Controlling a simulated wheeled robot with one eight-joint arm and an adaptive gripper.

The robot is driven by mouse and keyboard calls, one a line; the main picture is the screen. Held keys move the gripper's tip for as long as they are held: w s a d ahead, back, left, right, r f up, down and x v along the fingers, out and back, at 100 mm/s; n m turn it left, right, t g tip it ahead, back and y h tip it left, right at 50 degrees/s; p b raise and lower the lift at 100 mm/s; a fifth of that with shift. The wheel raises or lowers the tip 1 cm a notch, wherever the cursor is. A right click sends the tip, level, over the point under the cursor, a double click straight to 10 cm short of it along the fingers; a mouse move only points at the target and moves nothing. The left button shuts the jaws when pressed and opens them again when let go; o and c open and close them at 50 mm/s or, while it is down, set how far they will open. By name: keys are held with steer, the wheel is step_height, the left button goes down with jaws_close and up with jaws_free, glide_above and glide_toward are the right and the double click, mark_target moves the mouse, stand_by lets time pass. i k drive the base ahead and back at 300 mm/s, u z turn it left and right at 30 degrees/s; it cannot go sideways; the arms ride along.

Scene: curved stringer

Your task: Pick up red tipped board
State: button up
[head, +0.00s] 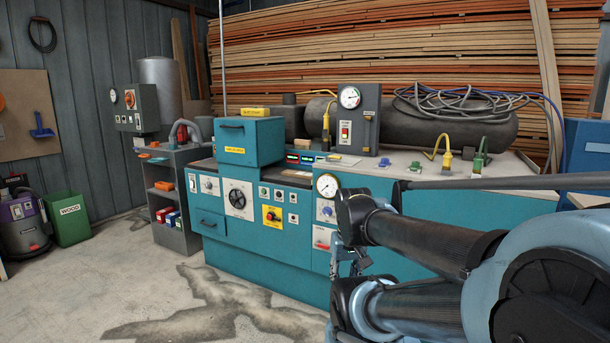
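I cannot pick out one board with a clear red tip. A large stack of long boards (290,50) fills the back wall, and several of its edges look orange-red. A pale board (546,75) leans upright against the stack at the right. Other upright boards (180,58) stand at the back left. My arm comes in from the lower right. My gripper (345,264) is small and partly hidden by my arm, in front of the teal machine and well apart from the boards. Its fingers are unclear, and I see nothing held in it.
A teal machine bench (262,262) with gauges and switches stands between my arm and the boards. A dark tank (465,117) and coiled cables (450,100) lie on top. A grey shelf cart (172,200) and green bin (69,218) stand left. The front-left floor is clear.

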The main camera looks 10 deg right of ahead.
mark_target(302, 174)
steer(key=u, duration=0.05)
steer(key=i, duration=0.95)
